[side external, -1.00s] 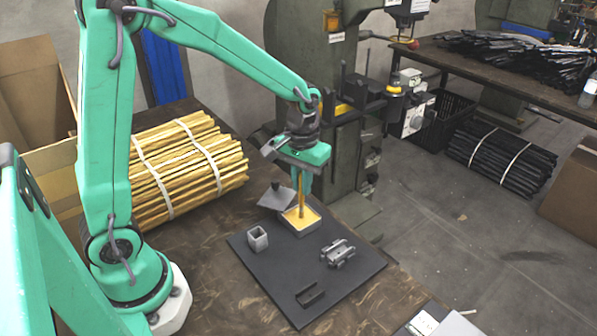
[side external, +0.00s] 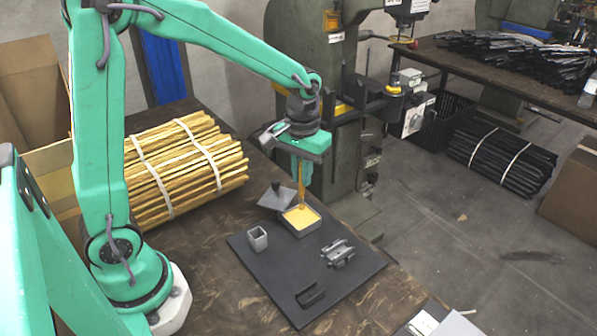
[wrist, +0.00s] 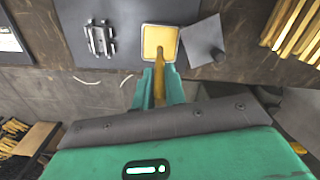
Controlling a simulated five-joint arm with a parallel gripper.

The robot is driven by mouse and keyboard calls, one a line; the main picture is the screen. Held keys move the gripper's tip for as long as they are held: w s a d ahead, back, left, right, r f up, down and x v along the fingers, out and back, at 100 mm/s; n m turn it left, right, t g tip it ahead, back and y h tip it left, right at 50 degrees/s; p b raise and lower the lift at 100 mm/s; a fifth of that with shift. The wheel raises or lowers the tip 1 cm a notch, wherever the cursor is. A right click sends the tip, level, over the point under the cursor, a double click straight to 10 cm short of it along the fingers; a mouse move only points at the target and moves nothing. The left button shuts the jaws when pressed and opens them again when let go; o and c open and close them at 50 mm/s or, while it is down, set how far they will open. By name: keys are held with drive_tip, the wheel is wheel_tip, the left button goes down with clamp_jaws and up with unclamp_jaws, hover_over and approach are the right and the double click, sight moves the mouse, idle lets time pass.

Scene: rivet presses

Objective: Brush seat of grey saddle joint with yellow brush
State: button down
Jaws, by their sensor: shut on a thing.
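My gripper (side external: 301,172) is shut on the yellow brush (side external: 301,188), which hangs upright, tip down. The brush tip is over a square grey box (side external: 305,234) with yellow contents (side external: 300,217); I cannot tell whether it touches them. In the wrist view the brush (wrist: 160,80) shows between the fingers, with the box (wrist: 144,56) just beyond. The grey saddle joint (side external: 338,253) lies on the dark mat (side external: 285,270), in front of the box and to its right. It also shows in the wrist view (wrist: 100,38), left of the box.
A grey square lid (side external: 275,198) with a knob leans at the box's back left. A small grey square holder (side external: 258,238) and a black channel piece (side external: 310,295) are on the mat. A strapped yellow rod bundle (side external: 185,160) lies left; a green press (side external: 345,150) stands behind.

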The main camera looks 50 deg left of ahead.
drive_tip(key=shift+r, duration=2.1)
drive_tip(key=shift+w, duration=0.15)
drive_tip(key=shift+w+a+r+m, duration=0.25)
drive_tip(key=shift+w+m, duration=0.3)
drive_tip(key=shift+m, duration=0.35)
drive_tip(key=shift+w+a+r+m, duration=0.2)
drive_tip(key=shift+w+m, duration=0.3)
drive_tip(key=shift+m, duration=0.4)
